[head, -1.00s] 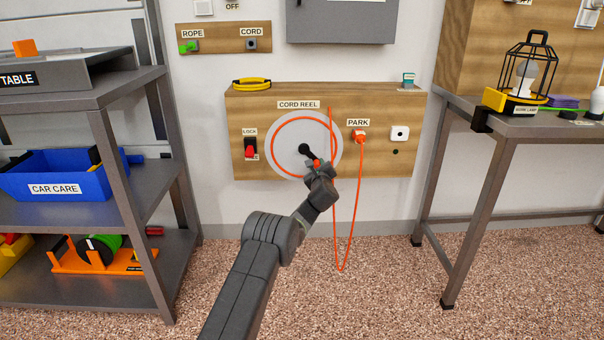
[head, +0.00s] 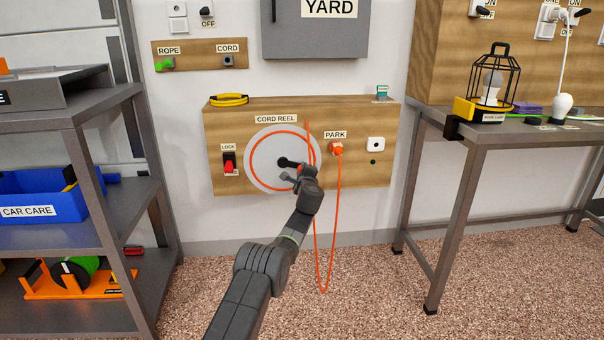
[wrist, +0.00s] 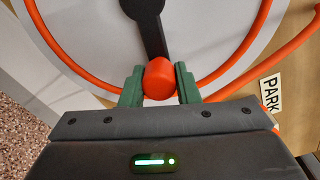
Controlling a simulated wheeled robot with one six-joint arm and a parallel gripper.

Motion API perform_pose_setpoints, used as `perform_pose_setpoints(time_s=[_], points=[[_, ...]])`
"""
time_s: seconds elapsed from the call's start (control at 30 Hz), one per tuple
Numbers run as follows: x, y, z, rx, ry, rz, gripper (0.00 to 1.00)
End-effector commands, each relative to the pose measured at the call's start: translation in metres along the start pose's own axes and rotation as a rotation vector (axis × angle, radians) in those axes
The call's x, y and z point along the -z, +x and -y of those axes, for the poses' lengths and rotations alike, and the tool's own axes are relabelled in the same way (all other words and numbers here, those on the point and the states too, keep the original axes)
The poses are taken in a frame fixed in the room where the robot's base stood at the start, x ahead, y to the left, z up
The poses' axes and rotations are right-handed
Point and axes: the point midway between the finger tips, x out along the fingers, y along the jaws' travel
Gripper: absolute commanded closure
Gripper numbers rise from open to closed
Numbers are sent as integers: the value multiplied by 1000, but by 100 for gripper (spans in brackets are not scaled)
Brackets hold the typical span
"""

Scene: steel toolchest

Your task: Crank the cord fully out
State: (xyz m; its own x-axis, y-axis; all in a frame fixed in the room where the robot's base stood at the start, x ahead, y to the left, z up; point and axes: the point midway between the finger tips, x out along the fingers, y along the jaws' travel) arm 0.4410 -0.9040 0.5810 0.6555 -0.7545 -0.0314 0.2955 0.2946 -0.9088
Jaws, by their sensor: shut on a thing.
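The cord reel (head: 262,174) is a pale disc with an orange cord ring, mounted on a wooden box under a CORD REEL label. Its black crank arm (wrist: 149,27) ends in an orange-red knob (wrist: 160,78). My gripper (wrist: 159,85) is shut on this knob, with green fingers on both sides of it. In the head view, my gripper (head: 300,175) covers the right part of the disc, and the crank points right from the hub. The orange cord (head: 317,260) hangs in a loop below the box, up to an orange plug (head: 337,148) under the PARK label.
A red LOCK switch (head: 229,163) sits left of the reel. A steel shelf (head: 148,200) with a blue car care bin (head: 40,206) stands left. A steel bench (head: 462,220) with a caged work lamp (head: 492,85) stands right. The speckled floor between them is clear.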

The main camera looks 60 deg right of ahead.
Motion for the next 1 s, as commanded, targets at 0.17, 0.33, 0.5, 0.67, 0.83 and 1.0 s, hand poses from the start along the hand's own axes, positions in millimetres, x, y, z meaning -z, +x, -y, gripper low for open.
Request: perform_pose_setpoints(time_s=[0.17, 0.33, 0.5, 0.67, 0.83, 1.0], points=[[-1, 0, 1, 1, -4, 0, 100], [-1, 0, 1, 2, -3, 1, 100], [-1, 0, 1, 1, -3, 1, 50], [-1, 0, 1, 1, -2, 1, 50], [-1, 0, 0, 1, -2, 1, 50], [-6, 2, -1, -1, -2, 3, 50]])
